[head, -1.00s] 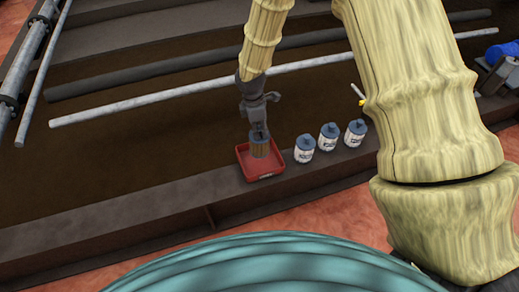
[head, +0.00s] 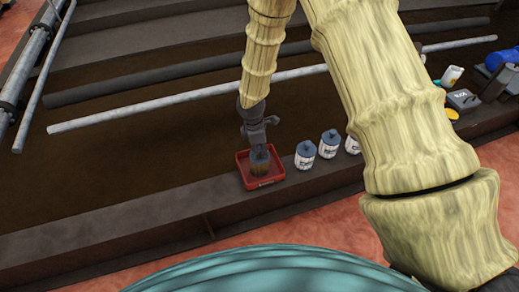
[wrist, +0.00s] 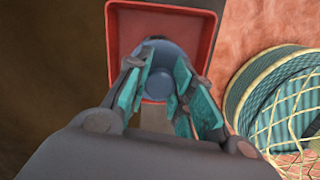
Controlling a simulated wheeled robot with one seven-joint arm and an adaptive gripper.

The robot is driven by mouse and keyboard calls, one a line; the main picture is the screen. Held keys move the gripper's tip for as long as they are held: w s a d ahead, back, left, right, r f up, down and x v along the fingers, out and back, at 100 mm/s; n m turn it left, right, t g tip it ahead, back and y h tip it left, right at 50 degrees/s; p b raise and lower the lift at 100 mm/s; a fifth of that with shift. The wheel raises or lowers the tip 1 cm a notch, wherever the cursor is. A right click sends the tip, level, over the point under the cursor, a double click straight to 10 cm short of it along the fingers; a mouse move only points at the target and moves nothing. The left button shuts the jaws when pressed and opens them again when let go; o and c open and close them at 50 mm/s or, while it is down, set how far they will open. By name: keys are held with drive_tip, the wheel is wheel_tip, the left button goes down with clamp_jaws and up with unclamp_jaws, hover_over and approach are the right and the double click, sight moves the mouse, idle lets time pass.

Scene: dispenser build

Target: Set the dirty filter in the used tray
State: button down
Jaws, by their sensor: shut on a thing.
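The dirty filter (head: 260,168), brownish with a blue-grey cap, is upright within the outline of the red used tray (head: 266,184). My gripper (head: 257,146) is above it and shut on its cap. In the wrist view the teal finger pads of my gripper (wrist: 166,85) flank the round blue-grey top of the filter (wrist: 168,62). The red tray (wrist: 124,35) surrounds the filter there. Whether the filter's base touches the tray floor cannot be told.
White canisters with blue caps (head: 305,155) stand in a row just right of the tray; one is partly hidden by my arm. The tray sits on a dark beam (head: 130,215) with free room to its left. A grey pipe (head: 150,106) runs behind.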

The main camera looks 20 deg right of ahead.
drive_tip(key=c, duration=1.2)
unclamp_jaws()
drive_tip(key=shift+c, duration=0.2)
wheel_tip(320, 180, up, 12)
drive_tip(key=a+p, duration=0.2)
drive_tip(key=s+f+m+y, duration=0.1)
drive_tip(key=s+f+m, duration=0.5)
drive_tip(key=s+f, duration=0.55)
drive_tip(key=s+f+m+y, duration=0.2)
drive_tip(key=s+f+m, duration=0.45)
drive_tip(key=s, duration=0.75)
drive_tip(key=s+d+f+m+h, duration=0.1)
drive_tip(key=s+d+f+m, duration=0.2)
drive_tip(key=s, duration=0.8)
drive_tip(key=shift+d+f+m+h, duration=0.15)
drive_tip(key=shift+d+m+h, duration=0.3)
drive_tip(key=shift+d, duration=0.7)
